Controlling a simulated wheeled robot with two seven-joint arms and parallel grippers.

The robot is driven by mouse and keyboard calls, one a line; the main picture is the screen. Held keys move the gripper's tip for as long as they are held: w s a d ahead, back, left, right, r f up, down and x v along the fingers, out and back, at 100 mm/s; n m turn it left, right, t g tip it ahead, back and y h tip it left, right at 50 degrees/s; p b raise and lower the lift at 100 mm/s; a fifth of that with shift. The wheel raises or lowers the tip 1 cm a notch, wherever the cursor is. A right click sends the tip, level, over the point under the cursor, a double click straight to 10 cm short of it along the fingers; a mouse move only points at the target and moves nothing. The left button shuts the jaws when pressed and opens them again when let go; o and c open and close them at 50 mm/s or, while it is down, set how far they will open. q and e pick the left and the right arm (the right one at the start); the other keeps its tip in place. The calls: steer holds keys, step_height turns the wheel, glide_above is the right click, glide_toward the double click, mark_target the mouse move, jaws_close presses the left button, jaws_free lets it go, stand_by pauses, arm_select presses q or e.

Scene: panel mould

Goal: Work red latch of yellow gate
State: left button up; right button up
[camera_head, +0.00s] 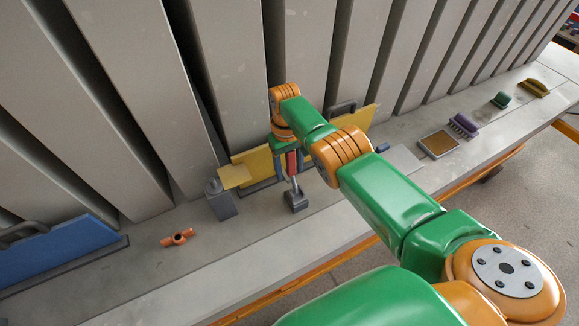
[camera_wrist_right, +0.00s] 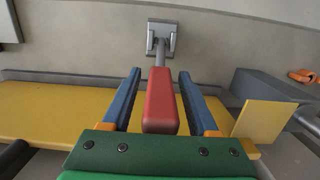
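The yellow gate (camera_head: 357,120) is a low panel standing along the base of the grey slabs; it also shows in the right wrist view (camera_wrist_right: 45,112). The red latch (camera_head: 292,164) is a bar with a red grip on a grey rod that ends at a grey bracket (camera_head: 296,200). In the right wrist view the red grip (camera_wrist_right: 160,100) lies between the two blue fingers of my right gripper (camera_wrist_right: 160,76). A gap shows on each side of the grip, so the gripper is open around it. My left gripper is not in view.
A grey block (camera_head: 221,200) stands left of the latch, with an orange pipe fitting (camera_head: 177,238) further left. A blue panel (camera_head: 55,252) is at far left. A brown-topped tray (camera_head: 439,144) and a purple brush (camera_head: 463,126) lie to the right. Tall grey slabs rise behind.

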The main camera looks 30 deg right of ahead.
mark_target(289, 159)
step_height(289, 159, up, 3)
steer(key=shift+w+r+p, duration=0.1)
steer(key=shift+w+p, duration=0.05)
steer(key=shift+p, duration=0.5)
steer(key=r, duration=0.3)
steer(key=shift+w+r+b, duration=0.25)
steer(key=shift+r+b, duration=0.05)
steer(key=shift+r, duration=0.1)
steer(key=shift+s, duration=0.1)
